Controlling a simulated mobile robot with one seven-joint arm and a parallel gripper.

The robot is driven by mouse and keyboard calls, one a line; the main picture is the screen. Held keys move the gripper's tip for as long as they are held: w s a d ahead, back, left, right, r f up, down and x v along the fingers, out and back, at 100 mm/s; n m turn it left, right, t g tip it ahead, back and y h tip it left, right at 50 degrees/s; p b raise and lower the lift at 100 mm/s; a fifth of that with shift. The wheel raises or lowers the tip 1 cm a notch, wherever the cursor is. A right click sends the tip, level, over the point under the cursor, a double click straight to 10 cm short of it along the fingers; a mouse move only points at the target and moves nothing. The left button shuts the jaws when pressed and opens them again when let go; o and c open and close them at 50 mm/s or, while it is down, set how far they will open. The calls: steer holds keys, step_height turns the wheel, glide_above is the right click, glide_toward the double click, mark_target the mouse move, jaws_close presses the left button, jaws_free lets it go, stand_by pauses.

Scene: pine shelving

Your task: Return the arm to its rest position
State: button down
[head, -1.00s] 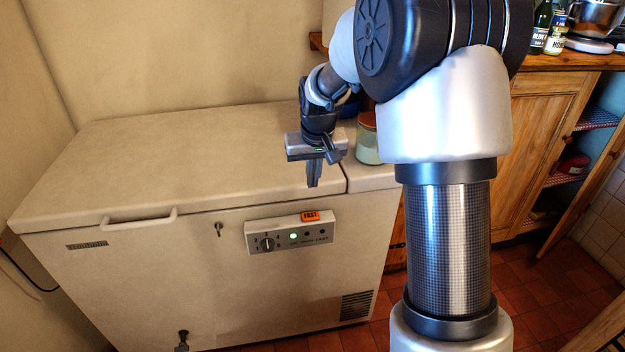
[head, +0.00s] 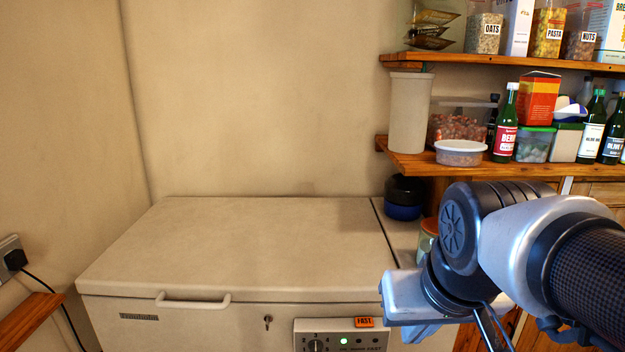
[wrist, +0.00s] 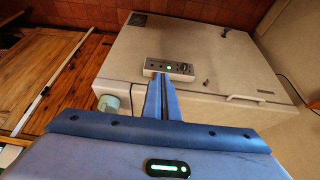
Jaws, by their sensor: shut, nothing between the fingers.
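My arm is folded at the lower right of the head view. My gripper (head: 420,333) hangs at its end, in front of the right part of the white chest freezer (head: 250,245), and is partly cut off by my wrist. In the wrist view my gripper (wrist: 163,80) shows its two fingers together, shut and empty. They point towards the freezer's front, near its control panel (wrist: 170,69). I see no contact between fingers and freezer.
A pine shelf (head: 440,165) with bottles, tubs and boxes runs above right. A dark blue pot (head: 404,197) and a jar (head: 428,235) stand on the freezer's right part. The large freezer lid is bare. A wooden ledge (head: 25,318) is at lower left.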

steer(key=w+r+p+v, duration=0.1)
steer(key=w+p+v, duration=0.1)
steer(key=p+v, duration=1.2)
steer(key=shift+w+r+p, duration=0.3)
steer(key=shift+p, duration=0.2)
